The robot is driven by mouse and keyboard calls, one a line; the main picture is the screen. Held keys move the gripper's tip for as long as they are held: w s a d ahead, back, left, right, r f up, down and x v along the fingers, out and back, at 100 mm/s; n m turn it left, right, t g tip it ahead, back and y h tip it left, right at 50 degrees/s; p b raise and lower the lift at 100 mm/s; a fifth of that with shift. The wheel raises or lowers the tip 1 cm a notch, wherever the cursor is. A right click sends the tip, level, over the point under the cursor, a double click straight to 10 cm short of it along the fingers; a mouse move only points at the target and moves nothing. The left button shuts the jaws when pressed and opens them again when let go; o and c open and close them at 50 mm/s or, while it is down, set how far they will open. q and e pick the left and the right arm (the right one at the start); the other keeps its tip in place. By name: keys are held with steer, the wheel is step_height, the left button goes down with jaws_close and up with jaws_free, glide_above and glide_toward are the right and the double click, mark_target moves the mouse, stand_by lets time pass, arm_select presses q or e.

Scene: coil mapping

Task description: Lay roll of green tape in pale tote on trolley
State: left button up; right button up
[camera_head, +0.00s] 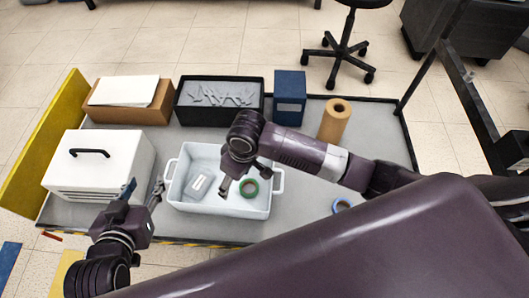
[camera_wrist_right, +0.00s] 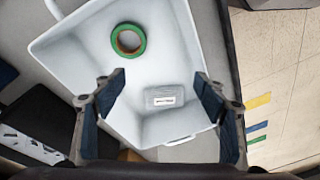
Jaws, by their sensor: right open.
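The roll of green tape (camera_head: 256,188) lies flat on the floor of the pale tote (camera_head: 207,160), near the tote's right end. In the right wrist view the green tape (camera_wrist_right: 115,40) rests inside the tote (camera_wrist_right: 170,62), apart from my fingers. My right gripper (camera_head: 245,178) is above the tote, its fingers spread and empty; it also shows in the right wrist view (camera_wrist_right: 160,84). My left gripper (camera_head: 145,187) is open and empty, left of the tote and in front of the white box.
A small grey labelled item (camera_head: 199,186) also lies in the tote. A white box (camera_head: 97,165), a black bin (camera_head: 219,97), a blue box (camera_head: 290,95), a brown roll (camera_head: 335,119) and a blue tape roll (camera_head: 342,205) share the trolley (camera_head: 300,212).

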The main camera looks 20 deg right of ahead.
steer(key=a+r+m+t+y, duration=0.1)
steer(key=a+r+t+y, duration=0.3)
steer(key=a+r, duration=0.15)
steer(key=s+d+r+m+t+h, duration=0.1)
steer(key=d+r+m+t+h, duration=0.1)
steer(key=d+r, duration=0.3)
steer(key=d+r+m+t+h, duration=0.1)
steer(key=d+r+t, duration=0.3)
steer(key=d, duration=0.7)
steer(key=shift+s+r+m+h, duration=0.35)
steer(key=shift+r+m+h, duration=0.05)
steer(key=shift+r, duration=0.1)
steer(key=shift+c, duration=0.5)
